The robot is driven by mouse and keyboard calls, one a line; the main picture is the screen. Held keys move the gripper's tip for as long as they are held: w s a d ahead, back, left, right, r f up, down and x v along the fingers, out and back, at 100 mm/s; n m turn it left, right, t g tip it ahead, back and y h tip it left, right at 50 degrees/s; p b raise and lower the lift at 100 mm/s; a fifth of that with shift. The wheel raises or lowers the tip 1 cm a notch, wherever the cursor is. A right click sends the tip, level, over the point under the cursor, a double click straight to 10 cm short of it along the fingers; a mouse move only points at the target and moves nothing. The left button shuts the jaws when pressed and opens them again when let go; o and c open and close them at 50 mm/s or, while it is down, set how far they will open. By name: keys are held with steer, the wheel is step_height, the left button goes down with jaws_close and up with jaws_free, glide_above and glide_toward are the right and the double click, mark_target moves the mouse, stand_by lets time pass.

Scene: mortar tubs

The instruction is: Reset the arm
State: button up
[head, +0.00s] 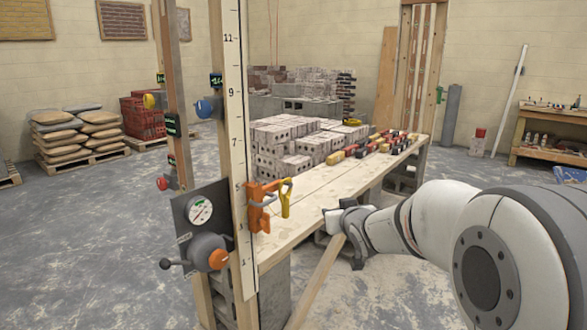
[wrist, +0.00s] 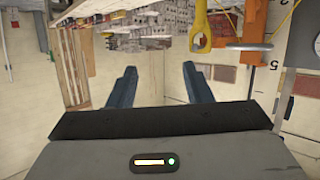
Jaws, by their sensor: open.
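My gripper (wrist: 160,82) is open, with its two dark blue fingers spread and nothing between them in the wrist view. In the head view my gripper (head: 343,228) is at the end of my white arm, beside the near right edge of the plank bench (head: 305,215). It appears partly side-on there. To its left, a yellow-handled tool (head: 286,197) hangs by an orange clamp (head: 259,205) on the measuring post (head: 235,130). The yellow handle also shows in the wrist view (wrist: 201,25), where the scene appears upside down.
A gauge panel with a crank (head: 200,225) is fixed low on the post. Bagged pallets (head: 75,135) stand back left; a workbench (head: 550,125) stands back right.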

steer(key=s+d+r+m+g+h+p, duration=0.1)
steer(key=s+g+p, duration=0.4)
steer(key=s, duration=1.2)
steer(key=s+d+r+m+g+h+p, duration=0.1)
steer(key=s+r+g+p, duration=0.4)
steer(key=s, duration=1.2)
steer(key=d+g+p, duration=0.1)
steer(key=p, duration=0.2)
steer(key=shift+s+d+m+g+p, duration=0.3)
steer(key=shift+d+p, duration=0.05)
steer(key=shift+p, duration=0.05)
